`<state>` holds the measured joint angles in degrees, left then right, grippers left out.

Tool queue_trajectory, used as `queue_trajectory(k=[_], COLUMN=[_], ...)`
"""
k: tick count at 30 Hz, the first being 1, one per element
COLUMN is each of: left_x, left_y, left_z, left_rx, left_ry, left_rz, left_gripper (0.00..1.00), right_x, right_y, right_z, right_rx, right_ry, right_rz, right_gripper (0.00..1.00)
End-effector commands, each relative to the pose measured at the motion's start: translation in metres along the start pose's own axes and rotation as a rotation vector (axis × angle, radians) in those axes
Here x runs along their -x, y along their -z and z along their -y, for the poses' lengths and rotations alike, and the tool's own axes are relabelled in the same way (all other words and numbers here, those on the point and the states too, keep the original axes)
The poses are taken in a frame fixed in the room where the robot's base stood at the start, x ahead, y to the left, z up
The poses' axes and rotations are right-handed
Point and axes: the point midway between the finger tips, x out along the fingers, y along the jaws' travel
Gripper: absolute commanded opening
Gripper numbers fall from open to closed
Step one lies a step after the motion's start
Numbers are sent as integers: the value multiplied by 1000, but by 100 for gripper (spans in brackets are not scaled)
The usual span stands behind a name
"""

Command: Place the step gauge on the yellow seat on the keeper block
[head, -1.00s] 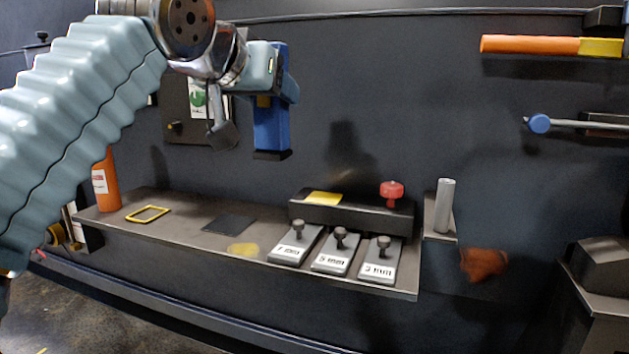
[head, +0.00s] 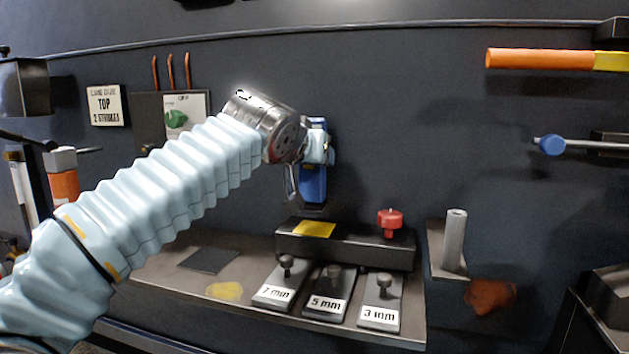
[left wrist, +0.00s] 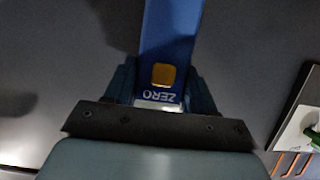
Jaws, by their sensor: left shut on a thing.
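The step gauge is a blue upright body (head: 313,186) held in my left gripper (head: 318,150), above the left part of the keeper block. In the left wrist view the blue gauge (left wrist: 172,40) sits between the two fingers (left wrist: 160,92), with a yellow square and the word ZERO on it. The keeper block (head: 350,250) is a long dark block on the shelf. Its yellow seat (head: 314,229) is a flat patch on the left of its top. The gauge's lower end is above this seat, apparently apart from it. My right gripper is in neither view.
A red knob (head: 390,221) stands on the block's right end. Shims marked 7 mm (head: 279,285), 5 mm (head: 328,292) and 3 mm (head: 380,301) lie in front. A grey cylinder (head: 454,240) stands to the right. A dark pad (head: 209,260) lies left on the shelf (head: 165,268).

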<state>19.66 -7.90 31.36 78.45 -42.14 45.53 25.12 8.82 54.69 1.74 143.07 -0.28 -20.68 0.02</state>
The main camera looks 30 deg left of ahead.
Motion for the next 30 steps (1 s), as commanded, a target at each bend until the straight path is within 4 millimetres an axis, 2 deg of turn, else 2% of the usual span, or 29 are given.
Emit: queue_trajectory(k=[4,9,21,22,26,30], left_x=[-14,-22,-24,-24,-24,-23], left_y=[-10,-33,-40,-39,-38,-38], left_z=[-4,-4,-4,-4,-4,-4], left_rx=[-1,-1,0,0,0,0], left_ry=[-1,1,-1,-1,-1,-1], left_rz=[1,-1,-2,0,0,0], left_gripper=[11,11,11,60,80,81], right_x=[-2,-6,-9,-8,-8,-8], right_y=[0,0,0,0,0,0], right_z=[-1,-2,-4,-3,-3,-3], right_rx=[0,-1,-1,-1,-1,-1], right_ry=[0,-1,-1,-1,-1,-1], right_rz=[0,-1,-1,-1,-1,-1], right_gripper=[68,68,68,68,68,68])
